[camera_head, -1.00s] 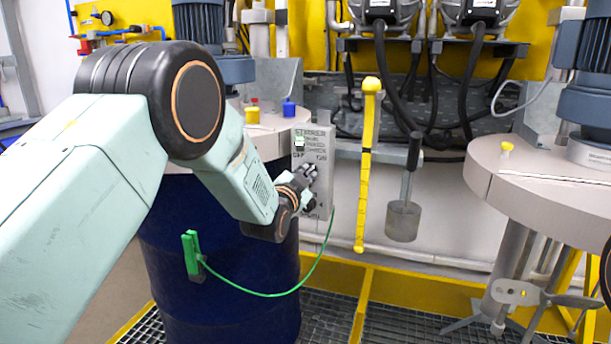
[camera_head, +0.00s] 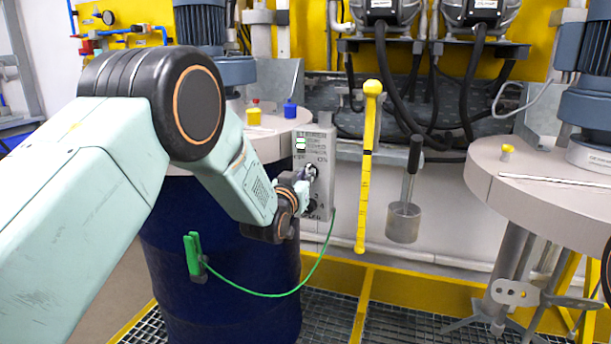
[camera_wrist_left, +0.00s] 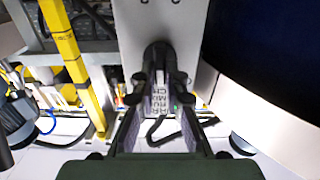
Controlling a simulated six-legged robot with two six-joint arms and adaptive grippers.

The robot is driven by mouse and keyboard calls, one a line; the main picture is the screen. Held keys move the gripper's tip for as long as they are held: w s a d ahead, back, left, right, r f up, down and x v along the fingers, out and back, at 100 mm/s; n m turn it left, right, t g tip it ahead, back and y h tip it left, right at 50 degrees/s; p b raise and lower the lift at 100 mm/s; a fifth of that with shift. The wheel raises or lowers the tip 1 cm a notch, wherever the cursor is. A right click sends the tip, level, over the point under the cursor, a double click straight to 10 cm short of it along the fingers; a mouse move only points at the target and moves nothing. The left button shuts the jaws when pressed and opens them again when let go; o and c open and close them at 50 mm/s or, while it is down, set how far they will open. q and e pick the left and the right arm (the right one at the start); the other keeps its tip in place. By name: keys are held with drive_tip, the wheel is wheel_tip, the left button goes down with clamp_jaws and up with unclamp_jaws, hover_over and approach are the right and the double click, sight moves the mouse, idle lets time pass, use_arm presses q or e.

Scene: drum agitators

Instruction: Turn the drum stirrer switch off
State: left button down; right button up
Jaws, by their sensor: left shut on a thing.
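The grey stirrer control box (camera_head: 325,150) is mounted beside the blue drum (camera_head: 220,260). It carries printed lettering and green-white indicators (camera_head: 300,143) near its upper left. My left gripper (camera_head: 308,175) is at the box's front face, shut on a dark rotary switch. In the left wrist view, the black switch knob (camera_wrist_left: 158,57) sits between the fingertips of the left gripper (camera_wrist_left: 160,78), against the grey box face (camera_wrist_left: 188,30). The fingers partly hide the knob, and its exact setting cannot be read. My right gripper is not in view.
A green clamp (camera_head: 193,255) on the drum has a green cable looping toward the box. A yellow dip rod (camera_head: 366,165) and a dark-handled metal cup (camera_head: 404,222) hang right of the box. A grey round lid (camera_head: 540,195) stands at the right.

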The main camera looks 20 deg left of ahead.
use_arm(q)
drive_tip(key=n, duration=0.3)
drive_tip(key=shift+a+r+n, duration=0.1)
drive_tip(key=shift+r+n, duration=0.05)
drive_tip(key=shift+n, duration=0.25)
drive_tip(key=shift+a+n, duration=0.1)
drive_tip(key=shift+n, duration=1.8)
drive_tip(key=c, duration=1.4)
unclamp_jaws()
drive_tip(key=shift+w+f, duration=0.1)
drive_tip(key=shift+f, duration=0.1)
drive_tip(key=s, duration=1.2)
drive_tip(key=shift+s+a, duration=0.1)
drive_tip(key=shift+a, duration=0.1)
